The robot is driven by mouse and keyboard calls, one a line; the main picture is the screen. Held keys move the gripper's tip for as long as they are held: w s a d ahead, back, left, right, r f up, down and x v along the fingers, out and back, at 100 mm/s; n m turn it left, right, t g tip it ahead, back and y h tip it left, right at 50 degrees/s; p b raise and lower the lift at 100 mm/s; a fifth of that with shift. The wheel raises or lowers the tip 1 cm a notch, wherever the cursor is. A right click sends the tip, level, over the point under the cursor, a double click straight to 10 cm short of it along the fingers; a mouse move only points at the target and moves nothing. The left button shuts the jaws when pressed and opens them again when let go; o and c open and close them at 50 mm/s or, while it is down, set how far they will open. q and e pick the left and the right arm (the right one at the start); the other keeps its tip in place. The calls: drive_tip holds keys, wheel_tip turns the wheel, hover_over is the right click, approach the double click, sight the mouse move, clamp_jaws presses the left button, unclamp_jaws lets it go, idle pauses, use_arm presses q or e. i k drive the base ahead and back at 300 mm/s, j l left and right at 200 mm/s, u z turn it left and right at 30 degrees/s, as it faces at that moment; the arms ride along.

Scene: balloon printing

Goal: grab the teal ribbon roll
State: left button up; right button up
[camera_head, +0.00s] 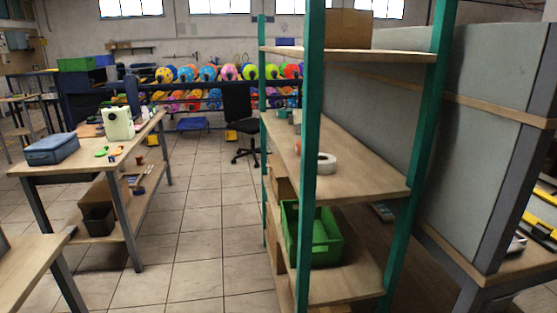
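Neither of my grippers is in view. A shelving rack with teal posts (311,120) stands right of centre. On its middle wooden shelf (355,180) lies a white roll (326,163) with a hole, partly behind the front post. Small teal-green roll-like things (283,114) sit at the far left end of the same shelf; they are small, and I cannot tell for sure which is the teal ribbon roll. A small orange-red thing (298,149) shows beside the post.
A green crate (322,240) sits on the lower shelf, a cardboard box (348,28) on top. A grey partition (440,130) stands right. A workbench (95,160) with a blue case (52,149) is left. Tiled floor (195,215) is clear between; an office chair (240,125) stands behind.

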sight(281, 114)
drive_tip(key=i+j+u, duration=0.6)
drive_tip(key=i+u, duration=0.15)
drive_tip(key=i, duration=1.05)
drive_tip(key=i+z, duration=0.15)
drive_tip(key=i, duration=0.4)
drive_tip(key=i+j+z, duration=0.2)
drive_tip(key=i, duration=0.35)
drive_tip(key=i+z, duration=0.4)
drive_tip(key=i+j+z, duration=0.15)
drive_tip(key=i+z, duration=0.25)
drive_tip(key=i+j+z, duration=0.15)
drive_tip(key=i+z, duration=0.15)
drive_tip(key=z, duration=0.15)
drive_tip(key=i+j+z, duration=0.25)
drive_tip(key=z, duration=0.25)
drive_tip(key=i+j+z, duration=0.2)
drive_tip(key=j+z, duration=0.25)
drive_tip(key=i+j+z, duration=0.1)
drive_tip(key=j+z, duration=0.35)
drive_tip(key=i+j+z, duration=0.1)
drive_tip(key=j+z, duration=0.9)
drive_tip(key=k+j, duration=0.05)
drive_tip(key=j, duration=0.05)
